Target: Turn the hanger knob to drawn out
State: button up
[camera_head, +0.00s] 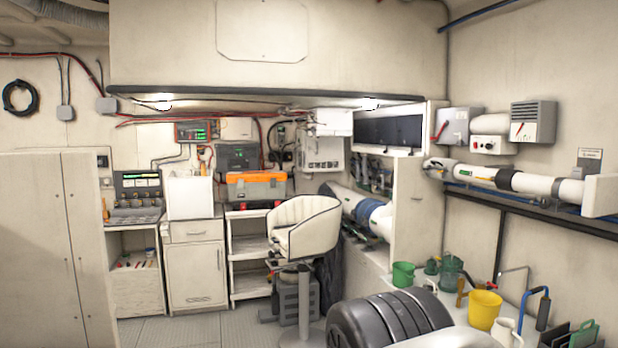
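I cannot pick out a hanger knob for certain. My gripper is not in this view, and nothing is seen touching these boxes.
A cream swivel seat (303,226) and a dark ribbed drum-like object (392,318) stand in front. Right of them, a bench holds a yellow bucket (484,309) and a green pot (403,274). An orange-lidded toolbox (256,185) sits on shelves. Floor (190,328) shows clear at lower left.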

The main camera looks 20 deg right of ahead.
aim_at(545, 203)
jog(key=z, duration=1.65)
